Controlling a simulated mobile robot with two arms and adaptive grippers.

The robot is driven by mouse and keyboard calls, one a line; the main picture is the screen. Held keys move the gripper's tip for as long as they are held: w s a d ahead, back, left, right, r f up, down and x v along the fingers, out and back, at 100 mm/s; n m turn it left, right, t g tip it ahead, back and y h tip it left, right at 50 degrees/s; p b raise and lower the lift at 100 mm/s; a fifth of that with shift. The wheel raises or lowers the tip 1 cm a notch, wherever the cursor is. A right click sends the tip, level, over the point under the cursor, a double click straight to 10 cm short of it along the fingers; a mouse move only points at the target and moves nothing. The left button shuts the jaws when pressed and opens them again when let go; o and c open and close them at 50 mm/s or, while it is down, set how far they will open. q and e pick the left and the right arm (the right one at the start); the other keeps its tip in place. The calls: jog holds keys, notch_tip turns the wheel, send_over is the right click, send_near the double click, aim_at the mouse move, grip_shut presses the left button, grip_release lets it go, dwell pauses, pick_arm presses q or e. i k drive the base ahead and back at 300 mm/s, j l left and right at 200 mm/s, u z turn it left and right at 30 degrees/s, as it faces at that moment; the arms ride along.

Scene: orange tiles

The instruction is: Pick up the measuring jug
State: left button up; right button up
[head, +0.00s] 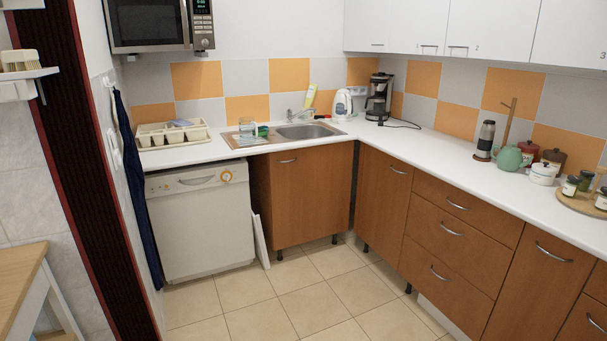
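A small clear vessel (247,128) stands at the left end of the sink unit on the back counter. It looks like the measuring jug, but it is too small to make out a handle or markings. A small green item (263,131) stands just to its right, close to it. Neither of my grippers is in view.
The steel sink (307,131) is right of the vessel, with a kettle (342,104) and a coffee maker (378,97) beyond. A divided tray (172,134) is to the left. The tiled floor (290,297) is clear; a wooden table (20,275) stands at left.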

aim_at(248, 128)
jog(key=i+u, duration=0.1)
jog(key=i, duration=0.55)
jog(key=i+l, duration=0.15)
jog(key=i, duration=0.55)
jog(key=i+u, duration=0.15)
jog(key=i, duration=0.5)
